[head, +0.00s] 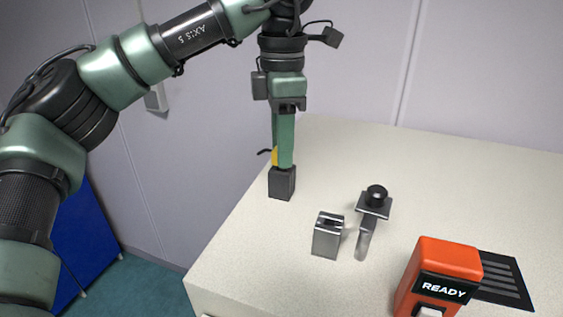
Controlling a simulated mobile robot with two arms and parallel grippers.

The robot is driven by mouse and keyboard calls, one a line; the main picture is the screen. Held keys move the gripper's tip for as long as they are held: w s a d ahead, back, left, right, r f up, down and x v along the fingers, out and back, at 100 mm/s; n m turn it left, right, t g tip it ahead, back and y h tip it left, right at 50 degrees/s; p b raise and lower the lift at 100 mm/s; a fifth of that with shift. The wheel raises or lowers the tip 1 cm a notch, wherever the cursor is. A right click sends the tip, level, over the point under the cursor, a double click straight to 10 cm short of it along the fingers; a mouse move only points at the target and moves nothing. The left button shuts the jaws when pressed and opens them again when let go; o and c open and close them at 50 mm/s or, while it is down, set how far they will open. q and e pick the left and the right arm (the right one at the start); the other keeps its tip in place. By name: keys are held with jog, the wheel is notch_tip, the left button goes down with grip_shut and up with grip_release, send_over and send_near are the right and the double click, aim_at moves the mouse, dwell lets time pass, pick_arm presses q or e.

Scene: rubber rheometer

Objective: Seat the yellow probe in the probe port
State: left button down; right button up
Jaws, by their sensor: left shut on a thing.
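The yellow probe (275,156) is mostly hidden behind the green fingers of my left gripper (284,163); only a small yellow patch shows, with a thin black piece sticking out to its left. The left gripper points down and is shut on the probe. Its fingertips are right above a dark square block (282,184) on the table. I cannot tell whether the probe's lower end is inside this block, or whether the block is the probe port. My right gripper is not in view.
On the pale table (470,180) stand a grey metal block with a slot on top (327,238) and a metal piece with a black knob (374,203). An orange device reading READY (448,262) stands front right, beside a dark slatted panel (505,280). The back right is clear.

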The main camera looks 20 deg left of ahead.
pick_arm(q)
jog(key=shift+r+p, duration=2.8)
jog(key=shift+r, duration=0.7)
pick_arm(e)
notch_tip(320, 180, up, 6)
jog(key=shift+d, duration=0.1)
